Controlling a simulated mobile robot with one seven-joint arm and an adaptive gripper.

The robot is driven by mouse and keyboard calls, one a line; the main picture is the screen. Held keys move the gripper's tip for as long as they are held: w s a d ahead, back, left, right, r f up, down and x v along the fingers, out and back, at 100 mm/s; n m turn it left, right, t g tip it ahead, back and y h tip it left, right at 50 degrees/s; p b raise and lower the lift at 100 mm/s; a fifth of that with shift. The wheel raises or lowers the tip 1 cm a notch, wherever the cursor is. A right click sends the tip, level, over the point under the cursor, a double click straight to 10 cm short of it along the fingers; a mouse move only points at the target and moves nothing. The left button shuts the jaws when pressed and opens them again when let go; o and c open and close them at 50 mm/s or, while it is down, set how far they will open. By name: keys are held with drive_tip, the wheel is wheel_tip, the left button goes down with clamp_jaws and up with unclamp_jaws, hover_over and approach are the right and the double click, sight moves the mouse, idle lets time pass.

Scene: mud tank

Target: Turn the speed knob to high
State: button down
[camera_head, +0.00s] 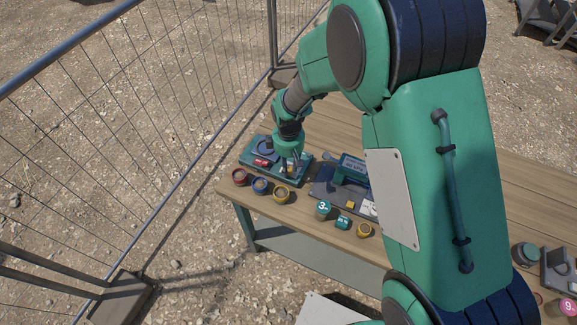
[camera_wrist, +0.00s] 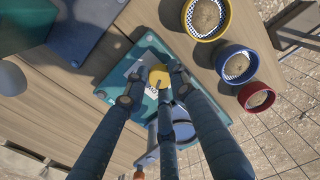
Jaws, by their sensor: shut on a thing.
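The speed knob looks like the small yellow knob (camera_wrist: 160,74) on a teal panel (camera_wrist: 121,77) in the wrist view. My gripper (camera_wrist: 157,82) has its fingers on both sides of the knob and is shut on it. A pale label with small print lies beside the knob, partly hidden by a finger; I cannot read its setting. In the head view my gripper (camera_head: 290,165) points down over the right part of the teal panel (camera_head: 247,161), which also carries a red part (camera_head: 261,162) and a dark round part. The knob is mostly hidden there.
Red (camera_head: 240,176), blue (camera_head: 260,186) and yellow (camera_head: 282,193) cups stand along the near table edge. A dark blue and teal device (camera_head: 350,167) stands right of the panel. Several small numbered or coloured items sit near the front edge. A wire fence (camera_head: 140,110) runs along the left.

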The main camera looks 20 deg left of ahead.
drive_tip(key=shift+m, duration=0.3)
drive_tip(key=m, duration=0.5)
drive_tip(key=shift+p, duration=0.35)
drive_tip(key=m, duration=0.6)
drive_tip(key=c, duration=1.4)
unclamp_jaws()
drive_tip(key=shift+c, duration=0.2)
wheel_tip(320, 180, up, 12)
